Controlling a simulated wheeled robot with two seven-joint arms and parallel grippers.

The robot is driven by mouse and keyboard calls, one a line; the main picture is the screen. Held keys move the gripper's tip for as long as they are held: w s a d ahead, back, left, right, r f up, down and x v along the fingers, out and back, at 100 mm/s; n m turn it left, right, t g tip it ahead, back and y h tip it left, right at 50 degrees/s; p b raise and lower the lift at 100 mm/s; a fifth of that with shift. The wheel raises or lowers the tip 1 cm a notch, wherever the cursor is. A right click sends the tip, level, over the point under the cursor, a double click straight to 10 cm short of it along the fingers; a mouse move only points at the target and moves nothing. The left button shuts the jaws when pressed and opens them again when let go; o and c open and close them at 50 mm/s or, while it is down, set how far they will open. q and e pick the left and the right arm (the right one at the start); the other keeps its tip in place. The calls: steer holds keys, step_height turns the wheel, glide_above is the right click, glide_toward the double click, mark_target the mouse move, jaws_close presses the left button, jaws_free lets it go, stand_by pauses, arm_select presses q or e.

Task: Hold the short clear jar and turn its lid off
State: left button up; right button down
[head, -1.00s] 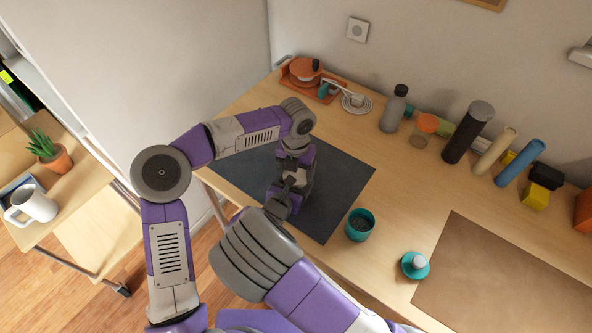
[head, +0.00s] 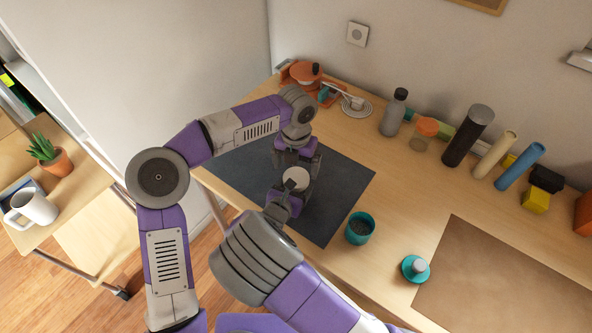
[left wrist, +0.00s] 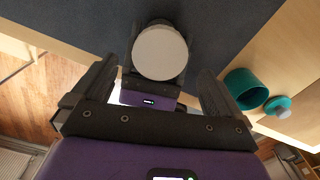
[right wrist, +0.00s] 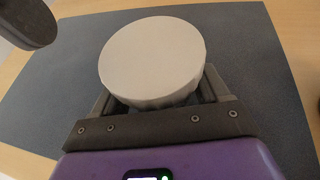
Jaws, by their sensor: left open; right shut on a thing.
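A jar with a round off-white lid (head: 296,179) stands upright over the dark mat (head: 345,185). The lid fills the middle of the right wrist view (right wrist: 152,58) and shows a ribbed edge; it also shows in the left wrist view (left wrist: 160,52). The jar's body is almost wholly hidden below the lid. My right gripper (head: 288,194) is shut on the jar, its fingers below the lid. My left gripper (head: 299,158) is open beside and above the lid, its fingers apart and empty. I cannot tell whether the lid is loose.
A teal cup (head: 360,228) and a teal lid with a grey knob (head: 415,268) stand right of the mat. A brown mat (head: 510,280) lies further right. Bottles, an orange-lidded jar (head: 425,130) and tubes line the wall. The mat's right part is clear.

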jaws_free()
